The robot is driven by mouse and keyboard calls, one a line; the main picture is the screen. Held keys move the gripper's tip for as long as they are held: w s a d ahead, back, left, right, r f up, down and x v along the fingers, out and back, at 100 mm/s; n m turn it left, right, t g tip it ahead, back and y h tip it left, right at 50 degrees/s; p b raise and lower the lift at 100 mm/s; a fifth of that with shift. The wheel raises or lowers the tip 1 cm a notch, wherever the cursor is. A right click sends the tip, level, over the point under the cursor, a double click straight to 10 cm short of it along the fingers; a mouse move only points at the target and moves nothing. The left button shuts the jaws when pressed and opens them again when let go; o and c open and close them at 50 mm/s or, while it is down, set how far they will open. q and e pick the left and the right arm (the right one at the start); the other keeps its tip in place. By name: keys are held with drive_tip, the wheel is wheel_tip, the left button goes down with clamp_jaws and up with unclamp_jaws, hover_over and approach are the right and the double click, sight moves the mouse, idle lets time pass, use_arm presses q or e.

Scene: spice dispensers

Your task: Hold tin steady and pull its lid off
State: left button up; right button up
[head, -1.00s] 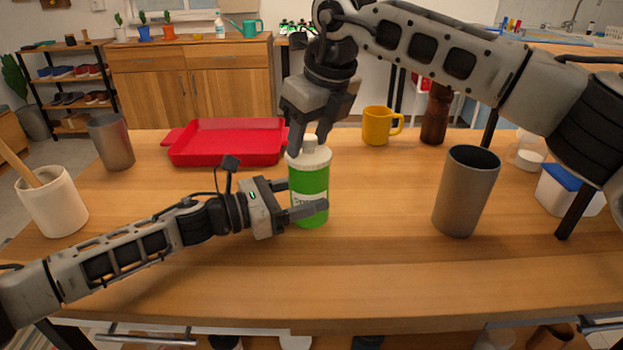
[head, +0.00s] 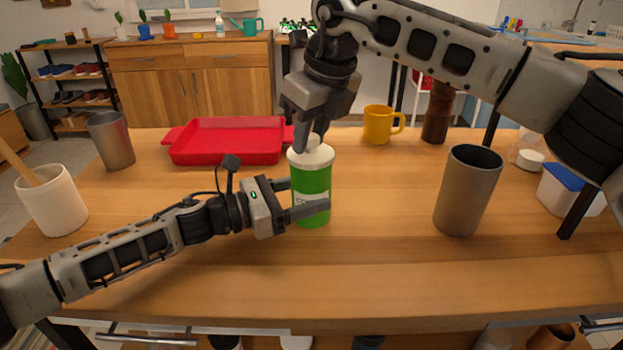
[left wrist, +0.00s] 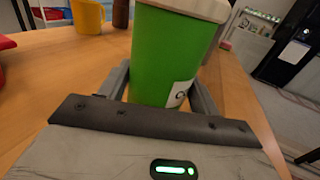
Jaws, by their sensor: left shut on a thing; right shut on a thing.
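A green tin (head: 311,184) with a white label stands upright on the wooden table; it also fills the middle of the left wrist view (left wrist: 165,60). Its white lid (head: 311,155) sits on top, with a raised knob. My left gripper (head: 305,201) comes in low from the left and is shut around the tin's body, a finger on either side. My right gripper (head: 311,136) reaches down from above and is shut on the lid's knob, which its fingers partly hide. I see no clear gap between lid and tin.
A red tray (head: 228,141) lies behind to the left and a yellow mug (head: 378,126) behind to the right. A grey cup (head: 467,192) stands right, another grey cup (head: 111,141) left, near a white crock (head: 53,200). The front table is clear.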

sight(311, 135)
use_arm(q)
drive_tip(key=shift+d, duration=0.1)
use_arm(e)
drive_tip(key=shift+r, duration=0.9)
use_arm(q)
drive_tip(key=shift+w+f, duration=0.1)
use_arm(e)
drive_tip(key=shift+r, duration=2.85)
use_arm(q)
drive_tip(key=o, duration=1)
drive_tip(key=shift+a, duration=0.2)
